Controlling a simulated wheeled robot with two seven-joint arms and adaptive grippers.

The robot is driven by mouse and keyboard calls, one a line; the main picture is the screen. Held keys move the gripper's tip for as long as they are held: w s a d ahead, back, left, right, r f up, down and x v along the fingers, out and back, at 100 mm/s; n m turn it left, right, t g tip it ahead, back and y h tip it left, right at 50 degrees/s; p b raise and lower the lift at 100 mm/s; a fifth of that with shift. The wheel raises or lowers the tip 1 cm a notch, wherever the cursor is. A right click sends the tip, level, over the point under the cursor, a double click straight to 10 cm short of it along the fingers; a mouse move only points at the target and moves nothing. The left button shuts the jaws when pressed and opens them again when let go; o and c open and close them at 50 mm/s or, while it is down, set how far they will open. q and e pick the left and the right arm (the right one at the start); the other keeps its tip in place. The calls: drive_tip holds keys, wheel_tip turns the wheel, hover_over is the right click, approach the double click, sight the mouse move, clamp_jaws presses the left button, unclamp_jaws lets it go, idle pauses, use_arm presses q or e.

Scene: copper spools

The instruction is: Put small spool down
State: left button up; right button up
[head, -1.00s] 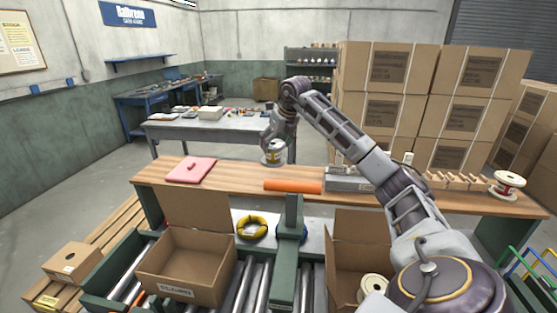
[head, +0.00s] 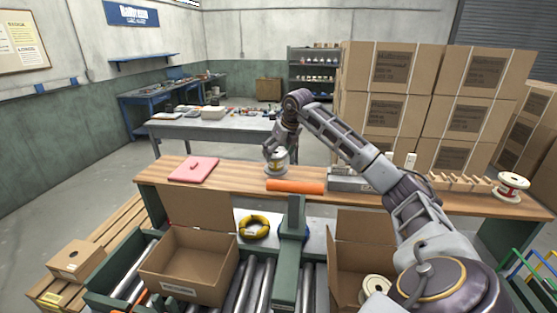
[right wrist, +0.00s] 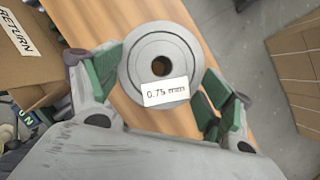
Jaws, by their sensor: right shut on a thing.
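My right gripper (head: 277,152) is shut on a small spool (head: 276,166). In the right wrist view the spool (right wrist: 163,50) is a round grey flange with a centre hole and a white label reading "0.75 mm". The green finger pads of the gripper (right wrist: 165,76) stand on either side of it. The spool is over the back part of the wooden bench (head: 226,187). I cannot tell for sure whether its base touches the wood. My left gripper is out of view.
An orange cylinder (head: 296,187) lies just in front of the spool. A pink folder-like item (head: 194,169) lies to the left, with bare wood between. Open cartons (head: 190,268) stand in front.

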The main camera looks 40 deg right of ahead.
drive_tip(key=shift+f, duration=1.55)
drive_tip(key=shift+f, duration=0.1)
drive_tip(key=o, duration=1.5)
drive_tip(key=shift+o, duration=0.2)
drive_tip(key=shift+s+r, duration=0.25)
drive_tip(key=shift+r, duration=0.4)
drive_tip(key=b+v, duration=0.1)
drive_tip(key=v, duration=0.9)
drive_tip(key=shift+s+r, duration=0.25)
drive_tip(key=shift+r, duration=0.05)
